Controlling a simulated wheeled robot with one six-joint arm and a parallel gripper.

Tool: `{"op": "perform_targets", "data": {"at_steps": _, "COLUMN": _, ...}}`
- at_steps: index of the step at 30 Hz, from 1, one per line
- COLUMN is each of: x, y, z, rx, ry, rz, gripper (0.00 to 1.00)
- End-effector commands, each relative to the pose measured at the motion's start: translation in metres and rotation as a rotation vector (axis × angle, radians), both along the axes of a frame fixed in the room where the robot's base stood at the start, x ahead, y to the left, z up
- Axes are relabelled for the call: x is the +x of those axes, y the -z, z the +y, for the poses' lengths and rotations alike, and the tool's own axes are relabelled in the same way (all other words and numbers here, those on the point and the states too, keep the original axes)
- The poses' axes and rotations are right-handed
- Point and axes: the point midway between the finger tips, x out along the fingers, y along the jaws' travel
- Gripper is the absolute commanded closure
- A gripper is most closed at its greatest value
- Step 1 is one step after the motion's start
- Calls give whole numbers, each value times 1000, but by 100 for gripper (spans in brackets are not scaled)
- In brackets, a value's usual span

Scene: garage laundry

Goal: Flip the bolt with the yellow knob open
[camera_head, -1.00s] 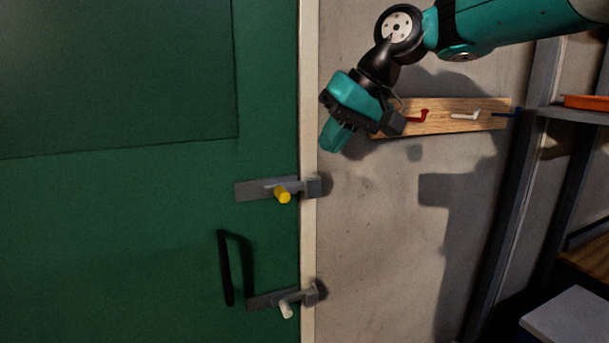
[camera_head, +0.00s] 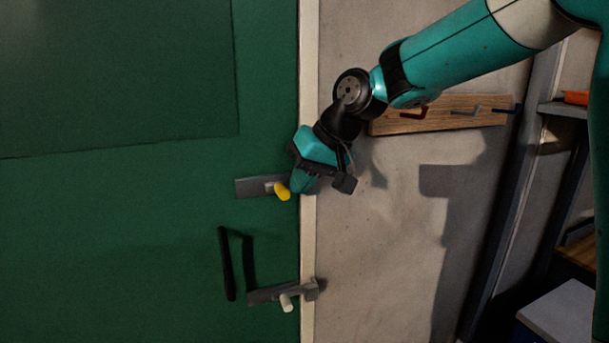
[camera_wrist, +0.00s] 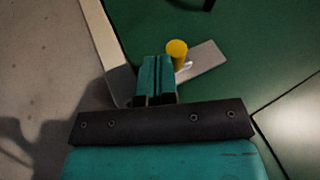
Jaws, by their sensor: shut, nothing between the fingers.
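The upper bolt (camera_head: 250,187) is a grey plate on the green door with a yellow knob (camera_head: 283,191). In the wrist view the yellow knob (camera_wrist: 177,48) stands just past my fingertips, slightly right of them, on the grey bolt plate (camera_wrist: 207,62). My gripper (camera_head: 297,190) is shut and empty, immediately right of the knob and in front of the catch side of the bolt, which it hides. In the wrist view my gripper (camera_wrist: 158,62) has its fingers together. I cannot tell whether they touch the knob.
A second bolt (camera_head: 270,296) with a white knob (camera_head: 287,302) sits lower on the door. A black handle (camera_head: 227,264) is left of it. A wooden hook board (camera_head: 440,116) hangs on the wall behind my arm. A shelf stands at right.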

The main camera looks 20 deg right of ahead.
Motion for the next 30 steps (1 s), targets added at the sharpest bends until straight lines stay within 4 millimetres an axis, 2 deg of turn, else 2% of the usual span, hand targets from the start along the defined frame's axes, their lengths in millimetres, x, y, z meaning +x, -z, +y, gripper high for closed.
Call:
{"op": "perform_targets", "data": {"at_steps": 4, "x": 0, "y": 0, "z": 3, "rx": 0, "ry": -2, "rz": 0, "gripper": 100}}
{"op": "perform_targets", "data": {"at_steps": 9, "x": 0, "y": 0, "z": 28, "rx": 1, "ry": -5, "rz": 0, "gripper": 100}}
{"op": "perform_targets", "data": {"at_steps": 12, "x": 0, "y": 0, "z": 36, "rx": 2, "ry": -2, "rz": 0, "gripper": 100}}
{"op": "perform_targets", "data": {"at_steps": 23, "x": 0, "y": -1, "z": 38, "rx": 3, "ry": -5, "rz": 0, "gripper": 100}}
{"op": "perform_targets", "data": {"at_steps": 30, "x": -5, "y": -20, "z": 33, "rx": 4, "ry": -7, "rz": 0, "gripper": 100}}
